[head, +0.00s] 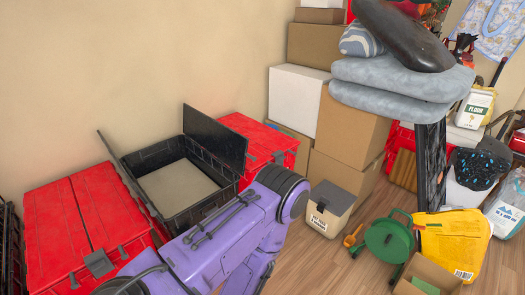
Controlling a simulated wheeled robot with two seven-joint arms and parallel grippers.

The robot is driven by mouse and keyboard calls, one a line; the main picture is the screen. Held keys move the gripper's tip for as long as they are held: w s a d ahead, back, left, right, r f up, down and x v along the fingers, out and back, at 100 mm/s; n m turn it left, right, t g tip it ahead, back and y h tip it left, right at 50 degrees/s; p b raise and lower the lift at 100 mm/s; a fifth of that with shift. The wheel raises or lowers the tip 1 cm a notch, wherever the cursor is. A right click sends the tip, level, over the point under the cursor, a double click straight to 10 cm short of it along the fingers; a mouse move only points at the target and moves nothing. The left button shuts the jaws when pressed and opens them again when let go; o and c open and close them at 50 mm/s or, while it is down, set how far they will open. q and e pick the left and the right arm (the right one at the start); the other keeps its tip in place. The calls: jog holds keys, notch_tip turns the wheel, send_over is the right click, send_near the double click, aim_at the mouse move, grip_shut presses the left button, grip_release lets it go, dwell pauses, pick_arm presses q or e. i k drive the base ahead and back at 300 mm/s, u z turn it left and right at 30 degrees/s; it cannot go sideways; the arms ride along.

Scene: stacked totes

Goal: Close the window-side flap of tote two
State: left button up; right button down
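A black tote (178,215) stands open between two red totes. Its inside shows a flat beige surface. Its right flap (216,137) stands upright along the right edge. Its left flap (128,175) is seen nearly edge-on and also stands up, leaning left toward the left red tote. No tote number and no window show, so I cannot tell which flap is window-side. My purple arm crosses the lower middle, in front of the black tote's near right corner. Neither gripper is in view.
The left red tote (62,222) and right red tote (252,135) have shut lids. Cardboard boxes (345,135) are stacked behind. A lidded bin (330,205), a green reel (388,238) and a yellow bag (453,243) stand at right. Some wooden floor (325,265) is clear.

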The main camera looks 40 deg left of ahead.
aim_at(230, 147)
jog(key=u, duration=0.6)
jog(key=i, duration=0.95)
jog(key=u, duration=0.9)
